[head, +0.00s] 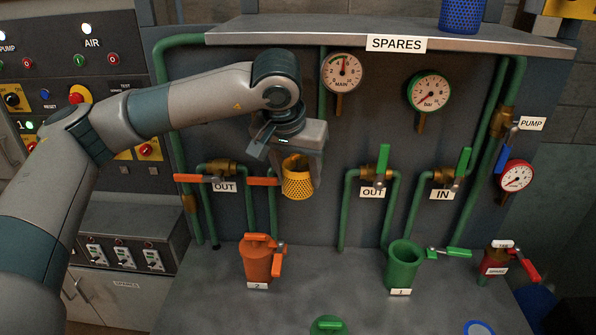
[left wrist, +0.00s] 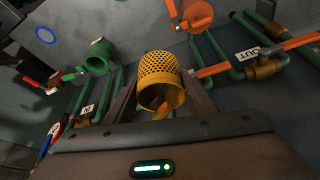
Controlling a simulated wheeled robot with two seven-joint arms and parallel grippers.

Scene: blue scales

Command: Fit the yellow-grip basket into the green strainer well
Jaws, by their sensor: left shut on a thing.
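The yellow-grip basket (head: 298,184) is a yellow perforated cup. My left gripper (head: 297,165) is shut on it and holds it in the air in front of the panel pipes. In the left wrist view the basket (left wrist: 160,70) sits between the two fingers (left wrist: 160,100). The green strainer well (head: 404,264) is an open-topped green cylinder labelled 1 on the grey bench, to the right of and below the basket. It also shows in the left wrist view (left wrist: 99,57), apart from the basket. My right gripper is not in view.
An orange strainer (head: 256,258) labelled 2, with a lid, stands left of the green well. A small red strainer (head: 495,260) stands at the right. A green lid (head: 328,326) lies at the front. A blue basket (head: 462,14) stands on the SPARES shelf (head: 300,36). Valves and pipes line the panel.

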